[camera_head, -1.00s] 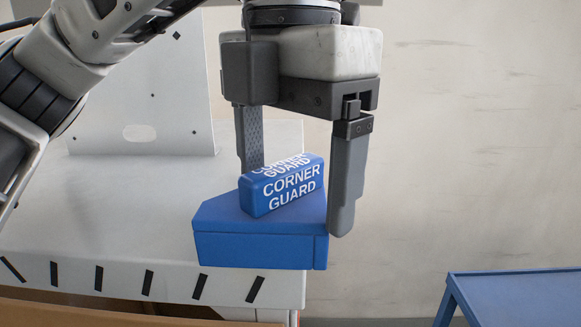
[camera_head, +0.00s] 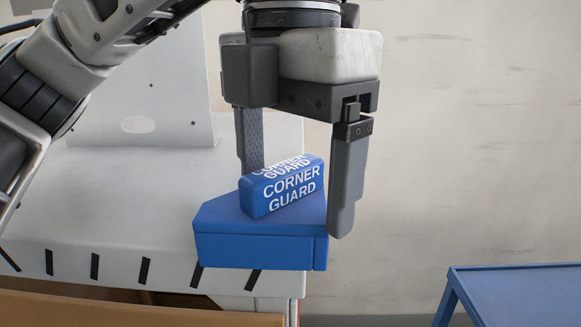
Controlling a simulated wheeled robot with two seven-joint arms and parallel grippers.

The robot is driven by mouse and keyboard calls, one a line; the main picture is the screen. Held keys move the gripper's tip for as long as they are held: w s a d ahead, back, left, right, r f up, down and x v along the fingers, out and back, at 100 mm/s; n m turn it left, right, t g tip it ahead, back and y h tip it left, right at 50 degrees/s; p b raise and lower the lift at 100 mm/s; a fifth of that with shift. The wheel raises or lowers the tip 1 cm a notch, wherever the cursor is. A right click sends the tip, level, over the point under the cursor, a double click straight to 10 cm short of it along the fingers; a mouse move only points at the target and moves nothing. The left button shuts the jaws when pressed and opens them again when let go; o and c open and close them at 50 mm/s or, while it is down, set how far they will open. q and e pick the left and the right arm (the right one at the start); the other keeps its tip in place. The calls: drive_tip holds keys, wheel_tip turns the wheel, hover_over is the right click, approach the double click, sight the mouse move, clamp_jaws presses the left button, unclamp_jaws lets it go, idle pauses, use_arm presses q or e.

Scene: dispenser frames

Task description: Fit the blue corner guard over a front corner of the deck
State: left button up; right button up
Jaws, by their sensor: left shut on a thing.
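The blue corner guard (camera_head: 260,247) has a raised grip block lettered "CORNER GUARD". My left gripper (camera_head: 300,190) is shut on this block, one finger on its far left side and one on its right. The guard looks about level, and its right end extends past the deck's right edge. The white deck (camera_head: 110,220) lies behind and below it, with black stripes along its front edge. My right gripper is out of view.
An upright white panel (camera_head: 175,110) with an oval slot stands at the back of the deck. A brown board (camera_head: 120,312) runs below the deck's front. A blue table (camera_head: 525,290) stands at the lower right, with open floor space between it and the deck.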

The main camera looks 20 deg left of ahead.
sight(290, 200)
use_arm(q)
drive_tip(key=shift+f+b, duration=1.3)
drive_tip(key=shift+f, duration=0.4)
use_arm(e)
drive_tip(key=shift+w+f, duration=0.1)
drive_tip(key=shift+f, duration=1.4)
use_arm(q)
drive_tip(key=o, duration=0.9)
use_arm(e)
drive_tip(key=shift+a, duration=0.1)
use_arm(q)
drive_tip(key=shift+r, duration=0.15)
wheel_tip(290, 200, up, 16)
drive_tip(key=p, duration=0.6)
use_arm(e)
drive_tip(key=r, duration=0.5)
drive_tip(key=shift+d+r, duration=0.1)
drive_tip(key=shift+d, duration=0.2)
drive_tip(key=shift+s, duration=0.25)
